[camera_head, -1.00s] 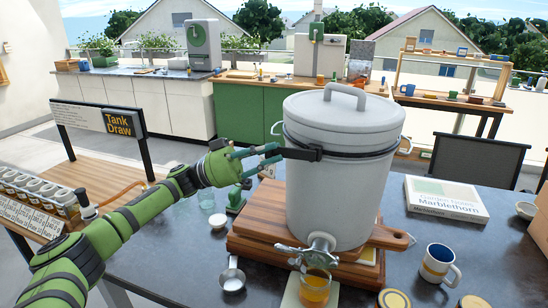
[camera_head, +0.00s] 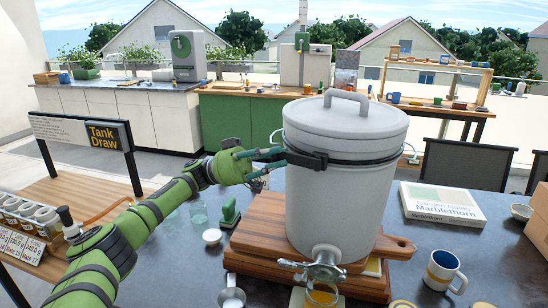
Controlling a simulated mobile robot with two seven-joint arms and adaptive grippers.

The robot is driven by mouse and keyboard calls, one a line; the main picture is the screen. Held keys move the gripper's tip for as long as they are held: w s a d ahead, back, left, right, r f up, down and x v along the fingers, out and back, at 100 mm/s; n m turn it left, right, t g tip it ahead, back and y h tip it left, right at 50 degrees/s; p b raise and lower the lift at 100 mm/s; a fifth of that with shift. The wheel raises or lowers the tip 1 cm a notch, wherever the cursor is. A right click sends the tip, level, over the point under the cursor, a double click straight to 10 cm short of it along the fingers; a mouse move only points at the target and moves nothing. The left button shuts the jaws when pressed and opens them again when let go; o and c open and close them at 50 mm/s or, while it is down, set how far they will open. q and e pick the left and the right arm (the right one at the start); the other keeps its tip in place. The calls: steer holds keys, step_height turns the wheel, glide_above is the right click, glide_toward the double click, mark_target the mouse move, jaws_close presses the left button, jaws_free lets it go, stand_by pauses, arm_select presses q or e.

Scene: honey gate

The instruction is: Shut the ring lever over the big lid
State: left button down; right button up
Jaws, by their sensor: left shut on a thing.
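The big lid (camera_head: 345,112), grey with an arched handle, sits level on top of the large pale tank (camera_head: 335,205). A dark clamp ring (camera_head: 365,160) runs round the tank just below the lid. Its black ring lever (camera_head: 307,160) is at the tank's front left and points left. My left gripper (camera_head: 284,160), with teal fingers, comes in from the left and is shut at the lever's left end. The fingers partly hide that end, and I cannot tell how close the lever lies to the tank wall. My right gripper is not in view.
The tank stands on a wooden board (camera_head: 397,246) with a metal tap (camera_head: 322,264) above a small amber glass (camera_head: 321,294). A green stamp-like tool (camera_head: 229,213) and small white bowl (camera_head: 212,237) stand left. A book (camera_head: 442,204) and mug (camera_head: 442,270) stand right.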

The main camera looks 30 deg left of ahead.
arm_select(q)
steer(key=shift+d+f, duration=0.15)
steer(key=shift+f, duration=0.05)
steer(key=c, duration=1.1)
jaws_free()
steer(key=shift+o, duration=0.3)
steer(key=shift+w, duration=0.1)
steer(key=shift+r, duration=0.1)
steer(key=shift+a, duration=0.25)
steer(key=v, duration=0.7)
